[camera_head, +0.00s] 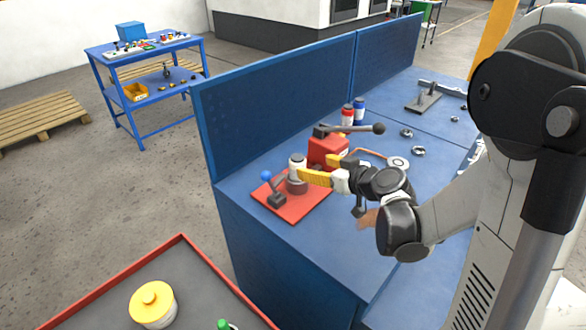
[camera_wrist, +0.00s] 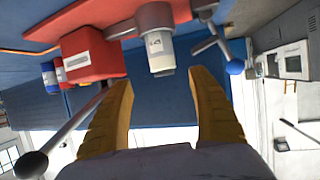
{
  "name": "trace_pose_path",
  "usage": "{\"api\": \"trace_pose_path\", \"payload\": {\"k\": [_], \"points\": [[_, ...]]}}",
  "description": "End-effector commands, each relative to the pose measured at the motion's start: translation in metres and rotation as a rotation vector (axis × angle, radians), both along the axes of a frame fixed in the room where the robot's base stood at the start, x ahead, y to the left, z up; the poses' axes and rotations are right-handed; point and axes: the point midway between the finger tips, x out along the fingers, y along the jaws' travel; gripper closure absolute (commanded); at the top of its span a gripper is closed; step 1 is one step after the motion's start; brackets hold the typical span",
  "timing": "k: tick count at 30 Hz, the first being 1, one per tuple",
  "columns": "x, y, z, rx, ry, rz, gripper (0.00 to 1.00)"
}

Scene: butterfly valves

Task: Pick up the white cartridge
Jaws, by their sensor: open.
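The white cartridge (camera_head: 297,161) stands upright in a grey round holder (camera_head: 297,185) on a red base plate (camera_head: 300,210). My gripper (camera_head: 315,165) is open and empty, its yellow fingers pointing at the cartridge from the right. In the wrist view the picture is upside down. There the cartridge (camera_wrist: 160,52) shows a label and lies between the lines of the two fingers, seemingly just ahead of the tips of my gripper (camera_wrist: 163,80). I see no contact. Its lower end is hidden in the holder (camera_wrist: 156,16).
A blue-knobbed lever (camera_head: 266,176) stands left of the cartridge. A red block (camera_head: 328,150) with a black-knobbed lever (camera_head: 350,129) stands behind my gripper. A blue panel (camera_head: 280,105) closes the back of the bench. Red and blue bottles (camera_head: 347,115) stand near it.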

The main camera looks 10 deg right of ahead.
Motion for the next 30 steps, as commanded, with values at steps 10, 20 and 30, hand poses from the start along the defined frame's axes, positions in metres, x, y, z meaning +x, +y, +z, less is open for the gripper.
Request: {"api": "trace_pose_path", "payload": {"k": [10,20,30], "points": [[0.037,0.017,-0.019,-0.002,0.0,0.002,0.31],[0.074,0.034,-0.036,-0.001,0.001,0.001,0.31],[0.074,0.034,-0.034,-0.001,0.001,0.0,0.72]]}}
